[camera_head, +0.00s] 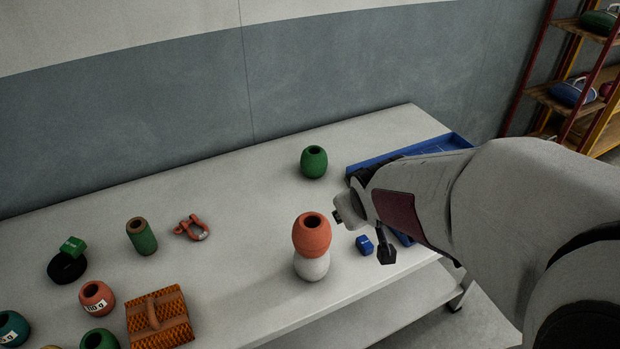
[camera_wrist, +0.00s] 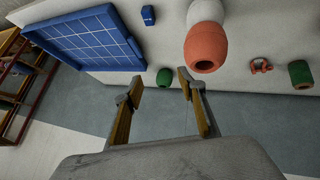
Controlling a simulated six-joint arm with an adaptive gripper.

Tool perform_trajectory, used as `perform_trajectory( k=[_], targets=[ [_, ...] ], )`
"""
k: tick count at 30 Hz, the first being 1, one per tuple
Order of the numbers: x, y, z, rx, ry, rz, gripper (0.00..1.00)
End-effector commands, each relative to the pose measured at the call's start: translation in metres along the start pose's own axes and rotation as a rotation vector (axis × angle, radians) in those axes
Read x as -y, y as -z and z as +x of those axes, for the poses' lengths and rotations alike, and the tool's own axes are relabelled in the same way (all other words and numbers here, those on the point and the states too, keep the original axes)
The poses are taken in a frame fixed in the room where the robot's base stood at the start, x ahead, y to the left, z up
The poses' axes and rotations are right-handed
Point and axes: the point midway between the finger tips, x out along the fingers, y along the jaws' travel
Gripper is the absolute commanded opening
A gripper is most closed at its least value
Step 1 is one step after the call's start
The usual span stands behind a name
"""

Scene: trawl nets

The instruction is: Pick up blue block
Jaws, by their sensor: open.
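The small blue block (camera_head: 365,245) lies on the white table near its front edge, just right of the stacked floats. In the wrist view the blue block (camera_wrist: 148,15) sits at the top, between the blue tray and the floats. My gripper (camera_head: 362,235) is open and empty above the table, close to the block in the head view. In the wrist view its two fingers (camera_wrist: 160,80) are spread apart with nothing between them. The block is clear of both fingers in the wrist view.
An orange float (camera_head: 312,234) rests on a white float (camera_head: 311,267) beside the block. A blue tray (camera_head: 452,142) lies partly behind my arm. A green float (camera_head: 314,162) stands farther back. A green cylinder (camera_head: 142,236), orange shackle (camera_head: 191,228) and orange brush-like block (camera_head: 158,318) lie left.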

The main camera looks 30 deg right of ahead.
Motion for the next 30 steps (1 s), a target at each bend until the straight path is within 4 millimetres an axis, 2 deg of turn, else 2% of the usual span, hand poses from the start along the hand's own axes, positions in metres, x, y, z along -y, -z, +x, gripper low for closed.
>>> perform_trajectory(
  k=[3, 15, 30],
  targets=[
    [-0.012, -0.002, 0.022, -0.008, -0.01, -0.015, 0.4],
    [-0.041, -0.014, 0.087, -0.067, -0.006, -0.065, 0.4],
    [-0.054, -0.049, 0.154, -0.173, 0.065, -0.071, 0.4]
  ],
)
